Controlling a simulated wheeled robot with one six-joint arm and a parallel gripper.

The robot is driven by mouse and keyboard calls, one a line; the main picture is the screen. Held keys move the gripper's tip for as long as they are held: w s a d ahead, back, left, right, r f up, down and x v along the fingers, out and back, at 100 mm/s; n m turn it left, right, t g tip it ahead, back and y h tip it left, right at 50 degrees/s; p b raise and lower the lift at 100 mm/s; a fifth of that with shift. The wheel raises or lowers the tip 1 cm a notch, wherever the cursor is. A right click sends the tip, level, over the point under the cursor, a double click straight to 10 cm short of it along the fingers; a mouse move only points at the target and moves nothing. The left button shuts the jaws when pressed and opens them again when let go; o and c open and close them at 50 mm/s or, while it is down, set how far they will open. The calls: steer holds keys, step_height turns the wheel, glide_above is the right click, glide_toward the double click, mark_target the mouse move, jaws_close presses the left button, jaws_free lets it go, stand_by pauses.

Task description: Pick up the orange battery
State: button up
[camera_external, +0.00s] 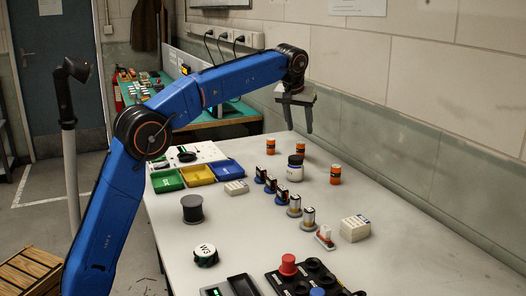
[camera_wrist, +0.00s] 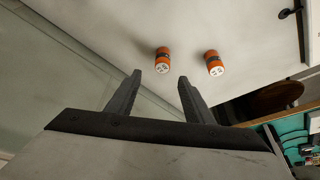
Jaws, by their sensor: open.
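Three orange batteries with dark bands stand upright on the white table. In the external view one is at the back left (camera_external: 270,146), one is at the back middle (camera_external: 300,145), and one is nearer at the right (camera_external: 335,175). My gripper (camera_external: 299,130) is raised above the table near the wall, pointing down, open and empty. In the wrist view two batteries show beyond the fingertips, one just ahead of the gap (camera_wrist: 162,60) and one to the right (camera_wrist: 213,63). The third battery is out of that view.
A white jar with a dark lid (camera_external: 295,167) stands close to the batteries. A row of small servo parts (camera_external: 281,192), a white box (camera_external: 354,228) and a black button panel (camera_external: 310,281) lie nearer. Coloured bins (camera_external: 198,174) are at the left. The wall borders the table's right side.

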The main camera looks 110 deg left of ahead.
mark_target(301, 143)
steer(key=x, duration=0.4)
steer(key=shift+a+f, duration=0.1)
steer(key=shift+f, duration=0.1)
steer(key=shift+s+x, duration=0.2)
steer(key=shift+x, duration=2.4)
jaws_close()
